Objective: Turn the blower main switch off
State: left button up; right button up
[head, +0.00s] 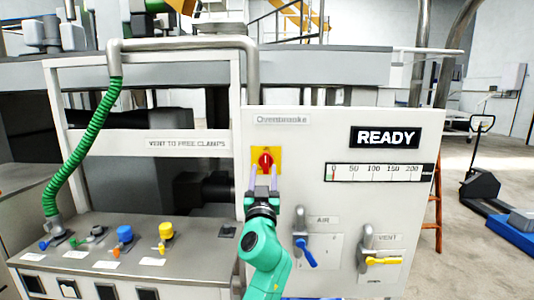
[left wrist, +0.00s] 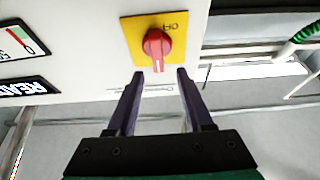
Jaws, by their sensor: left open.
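The switch is a red rotary knob (head: 265,161) on a yellow square plate (head: 267,153), set on a white panel below a label that seems to read "Overbrooke". In the left wrist view the red knob (left wrist: 156,44) sits on its yellow plate (left wrist: 134,27), with small dark lettering beside it. My left gripper (head: 263,178) is in front of the panel just below the knob. In the left wrist view its two dark fingers (left wrist: 160,74) are spread with a gap between them, the knob's handle lying near the tips. Contact cannot be told. My right gripper is not in view.
The panel carries a "READY" sign (head: 385,137), a gauge (head: 380,172), a blue-handled AIR valve (head: 305,250) and a yellow-handled VENT valve (head: 383,261). A green coiled hose (head: 85,145) and a console with coloured knobs (head: 120,262) stand left. A pallet jack (head: 480,185) stands right.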

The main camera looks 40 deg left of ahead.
aim_at(266, 160)
pick_arm(q)
jog(key=p+x, duration=0.1)
jog(key=x, duration=0.4)
jog(key=shift+d+r, duration=0.15)
jog(key=shift+d, duration=0.05)
jog(key=shift+w+a, duration=0.1)
jog(key=shift+a, duration=0.2)
jog(key=shift+d, duration=0.2)
grip_shut()
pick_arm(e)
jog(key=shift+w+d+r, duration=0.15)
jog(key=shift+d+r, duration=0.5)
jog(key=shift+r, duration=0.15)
pick_arm(q)
jog(key=shift+f, duration=0.2)
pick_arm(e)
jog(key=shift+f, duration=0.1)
